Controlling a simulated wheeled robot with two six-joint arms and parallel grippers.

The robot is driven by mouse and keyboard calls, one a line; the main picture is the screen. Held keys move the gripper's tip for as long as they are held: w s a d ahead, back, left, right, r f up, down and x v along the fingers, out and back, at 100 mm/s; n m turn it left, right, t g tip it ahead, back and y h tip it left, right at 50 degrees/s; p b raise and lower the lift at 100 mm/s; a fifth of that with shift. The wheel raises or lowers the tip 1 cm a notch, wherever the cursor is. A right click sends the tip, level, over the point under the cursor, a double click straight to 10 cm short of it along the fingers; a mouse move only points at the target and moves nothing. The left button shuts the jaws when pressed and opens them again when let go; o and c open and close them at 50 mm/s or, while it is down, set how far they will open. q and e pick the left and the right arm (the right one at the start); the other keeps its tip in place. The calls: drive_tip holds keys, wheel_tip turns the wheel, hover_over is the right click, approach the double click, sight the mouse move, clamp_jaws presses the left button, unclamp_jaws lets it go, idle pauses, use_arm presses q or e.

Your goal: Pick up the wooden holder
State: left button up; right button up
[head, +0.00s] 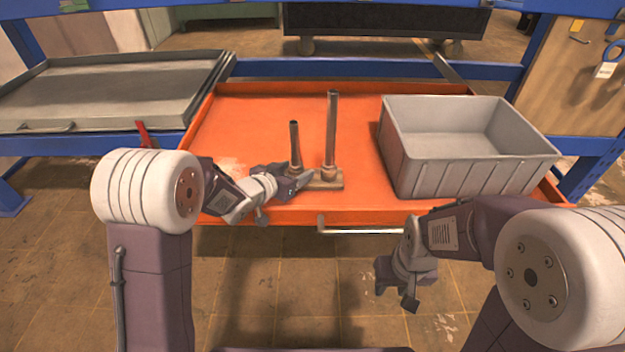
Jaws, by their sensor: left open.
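The wooden holder (327,184) sits on the orange tray, left of the grey bin. It is a small flat base with two upright dark metal tubes, a tall one (331,125) on the right and a shorter one (294,140) on the left. My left gripper (300,183) is open at the holder's left end, by the foot of the shorter tube. It hides part of the base, and I cannot tell whether it touches. My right gripper (394,296) hangs empty in front of the tray's front edge, below the bin; its fingers look apart.
The orange tray (235,130) has a raised rim and a front handle (360,231). An empty grey bin (425,176) fills its right side. The tray's back left is clear. A grey metal tray (105,90) lies at the far left, and blue rack beams (400,70) run behind.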

sight(293, 157)
use_arm(q)
clamp_jaws()
drive_tip(key=shift+r+p, duration=0.45)
drive_tip(key=shift+r, duration=0.2)
wheel_tip(293, 157, up, 4)
drive_tip(key=p, duration=0.3)
drive_tip(key=shift+f, duration=0.2)
drive_tip(key=s+d+r+p, duration=0.3)
drive_tip(key=s+d+r, duration=0.2)
drive_tip(key=d, duration=0.5)
drive_tip(key=shift+d+r, duration=0.3)
drive_tip(key=shift+r, duration=0.4)
drive_tip(key=shift+w+a+f+b, duration=0.25)
drive_tip(key=shift+w+a+f, duration=0.05)
drive_tip(key=shift+a+f, duration=0.35)
drive_tip(key=shift+w+a+f+b, duration=0.3)
drive_tip(key=shift+a+f, duration=0.25)
drive_tip(key=shift+a, duration=0.05)
drive_tip(key=shift+w+a+f+b, duration=0.25)
drive_tip(key=shift+w+a+f, duration=0.05)
drive_tip(key=shift+a+f, duration=0.35)
drive_tip(key=shift+w+a+f+b, duration=0.35)
drive_tip(key=shift+w+a+f, duration=0.2)
drive_tip(key=shift+a+f, duration=0.55)
drive_tip(key=shift+w+a+f+b, duration=0.35)
drive_tip(key=shift+w+a+f, duration=0.25)
drive_tip(key=shift+a+f, duration=0.5)
drive_tip(key=shift+w+a+f+b, duration=0.35)
drive_tip(key=shift+w+a+f, duration=0.2)
drive_tip(key=shift+a+f, duration=0.55)
